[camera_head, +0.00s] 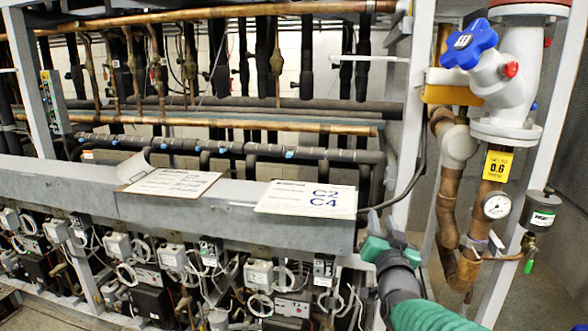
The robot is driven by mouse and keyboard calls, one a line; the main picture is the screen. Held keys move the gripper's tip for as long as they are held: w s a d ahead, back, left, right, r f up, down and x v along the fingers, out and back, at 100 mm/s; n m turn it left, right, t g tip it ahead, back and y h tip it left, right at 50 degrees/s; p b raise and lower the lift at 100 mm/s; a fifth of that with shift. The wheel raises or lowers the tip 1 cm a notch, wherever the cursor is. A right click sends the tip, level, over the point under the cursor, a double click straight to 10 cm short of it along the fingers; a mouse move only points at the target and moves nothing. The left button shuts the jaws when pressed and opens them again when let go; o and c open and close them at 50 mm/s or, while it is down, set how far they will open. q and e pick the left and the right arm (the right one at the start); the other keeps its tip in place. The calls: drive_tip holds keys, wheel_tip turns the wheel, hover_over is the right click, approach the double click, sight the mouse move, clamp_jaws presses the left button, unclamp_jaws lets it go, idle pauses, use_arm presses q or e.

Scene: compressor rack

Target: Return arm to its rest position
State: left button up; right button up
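My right arm comes in from the bottom right, with a green ribbed sleeve. My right gripper (383,221) is green with grey fingers. It is in front of the right end of the grey steel beam (235,216), to the right of the C2/C4 sheet (307,199). Its two fingers look apart, with nothing visible between them. I cannot tell whether it touches the beam. My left gripper and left arm are not in view.
Compressors with wiring and small boxes (172,257) stand below the beam. Copper and black pipes run behind it.

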drive_tip(key=s+a+f+n+g+y+p, duration=0.15)
drive_tip(key=s+f+g, duration=0.35)
drive_tip(key=f, duration=0.5)
drive_tip(key=s+f+n+g+y, duration=0.15)
drive_tip(key=s+f+g, duration=0.25)
drive_tip(key=s+f, duration=0.5)
drive_tip(key=s+f+n+g, duration=0.1)
drive_tip(key=s+f+g, duration=0.2)
drive_tip(key=s+f, duration=0.3)
drive_tip(key=s+d+f+n+g+h+p, duration=0.1)
drive_tip(key=s+f+g, duration=0.3)
drive_tip(key=s, duration=1)
wheel_tip(320, 180, down, 2)
drive_tip(key=shift+s+f, duration=0.15)
drive_tip(key=shift+f, duration=0.1)
